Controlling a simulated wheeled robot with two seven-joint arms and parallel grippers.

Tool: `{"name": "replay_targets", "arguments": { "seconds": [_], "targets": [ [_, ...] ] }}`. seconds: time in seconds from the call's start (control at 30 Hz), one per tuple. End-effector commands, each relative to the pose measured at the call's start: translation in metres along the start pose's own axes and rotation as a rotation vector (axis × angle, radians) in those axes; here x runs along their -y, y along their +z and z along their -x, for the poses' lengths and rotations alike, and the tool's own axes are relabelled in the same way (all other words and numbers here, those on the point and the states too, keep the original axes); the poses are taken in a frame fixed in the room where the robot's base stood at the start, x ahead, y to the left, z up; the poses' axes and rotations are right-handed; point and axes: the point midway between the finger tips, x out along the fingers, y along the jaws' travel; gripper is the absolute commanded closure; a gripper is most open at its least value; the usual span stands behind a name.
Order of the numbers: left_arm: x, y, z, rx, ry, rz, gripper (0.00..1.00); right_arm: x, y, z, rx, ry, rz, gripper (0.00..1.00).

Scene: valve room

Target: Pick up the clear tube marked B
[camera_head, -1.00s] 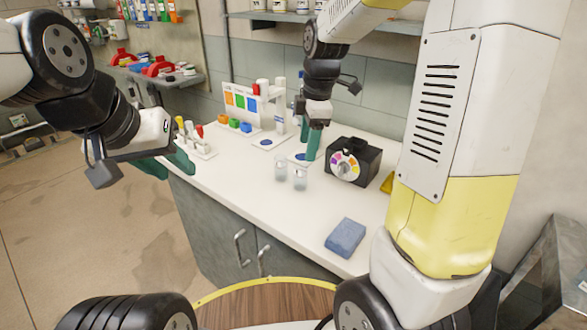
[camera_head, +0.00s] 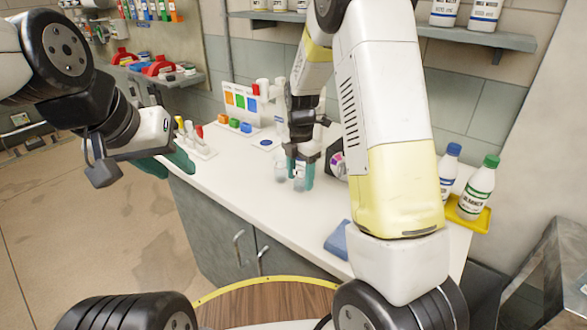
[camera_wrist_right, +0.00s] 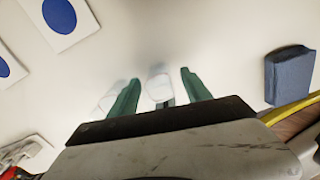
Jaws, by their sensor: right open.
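Two small clear tubes stand close together on the white counter. One tube (camera_head: 281,172) is at the left, beside my right gripper's fingers. The other tube (camera_wrist_right: 160,88) shows between the right gripper's green fingers in the right wrist view; the first is partly behind a finger there (camera_wrist_right: 105,100). No letter is readable on either, so I cannot tell which is B. My right gripper (camera_head: 300,172) is open, pointing down, its fingers on either side of one tube. My left gripper (camera_head: 168,162) is open and empty left of the counter, away from the tubes.
A blue sponge (camera_head: 338,240) lies near the front edge. A dial box (camera_head: 337,165) stands just right of the right gripper, partly hidden by my arm. A rack with capped tubes (camera_head: 200,148) is at the left. Bottles stand on a yellow tray (camera_head: 470,220) at the right.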

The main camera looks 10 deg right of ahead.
Motion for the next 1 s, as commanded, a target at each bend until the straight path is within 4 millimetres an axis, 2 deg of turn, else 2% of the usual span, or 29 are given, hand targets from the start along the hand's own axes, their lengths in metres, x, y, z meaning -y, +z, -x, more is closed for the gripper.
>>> {"name": "replay_targets", "arguments": {
  "seconds": [0.27, 0.53, 0.83, 1.0],
  "targets": [
    [0.0000, 0.0000, 0.0000, 0.000, 0.000, 0.000, 0.64, -0.0003, 0.0000, -0.0028, 0.000, 0.001, -0.001, 0.45],
    [0.0000, 0.0000, 0.0000, 0.000, 0.000, 0.000, 0.64, -0.0002, 0.0000, -0.0026, 0.000, 0.001, -0.001, 0.98],
    [0.0000, 0.0000, 0.0000, 0.000, 0.000, 0.000, 0.64, -0.0003, 0.0000, -0.0018, 0.000, 0.002, -0.001, 1.00],
    [0.0000, 0.0000, 0.0000, 0.000, 0.000, 0.000, 0.64, -0.0005, 0.0003, 0.0067, 0.001, 0.004, -0.001, 1.00]
  ]
}}
